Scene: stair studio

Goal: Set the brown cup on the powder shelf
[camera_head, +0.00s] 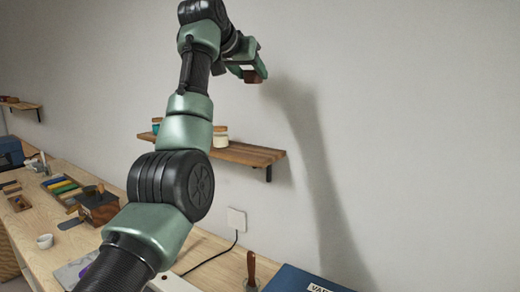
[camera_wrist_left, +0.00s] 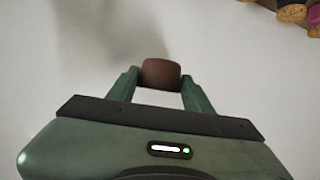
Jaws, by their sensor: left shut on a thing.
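The brown cup (camera_head: 252,77) is held by my left gripper (camera_head: 257,72), high in front of the wall and above the right part of the wooden shelf. In the left wrist view the brown cup (camera_wrist_left: 161,74) sits between the two green fingertips (camera_wrist_left: 160,88), with the wall behind it. The wooden wall shelf (camera_head: 250,154) carries jars; a cork-lidded jar (camera_head: 220,137) stands near its middle, and a teal jar (camera_head: 156,126) is at its left end. My arm hides part of the shelf. My right gripper is not seen.
Jar lids (camera_wrist_left: 292,13) show at the upper right in the wrist view. Below is a long workbench (camera_head: 50,262) with a wooden box (camera_head: 98,207), a white cup (camera_head: 45,241), a wooden-handled tool (camera_head: 251,270) and a blue case (camera_head: 300,281). Another shelf (camera_head: 20,105) hangs far left.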

